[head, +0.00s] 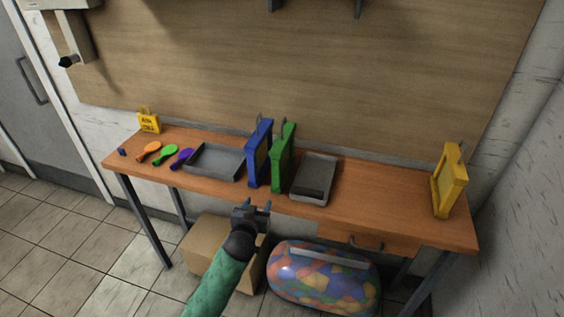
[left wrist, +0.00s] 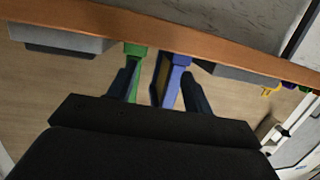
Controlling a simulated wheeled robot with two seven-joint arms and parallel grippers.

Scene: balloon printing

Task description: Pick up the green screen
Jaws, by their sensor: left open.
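The green screen (head: 284,157) stands upright on the wooden table, just right of the blue screen (head: 259,153). My left gripper (head: 252,206) is open and empty in front of the table's front edge, short of both screens and touching neither. In the left wrist view the picture is turned over: the green screen (left wrist: 133,63) shows by the left fingertip, and the blue screen (left wrist: 172,78) shows between the fingers (left wrist: 158,82). The lower part of the green screen is partly hidden by the finger there. My right gripper is not in view.
A grey tray (head: 205,176) lies left of the screens and a grey holder (head: 326,160) right of them. A yellow screen (head: 459,172) stands at the right end. A box (head: 205,243) and a balloon-filled bag (head: 300,288) are below the table.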

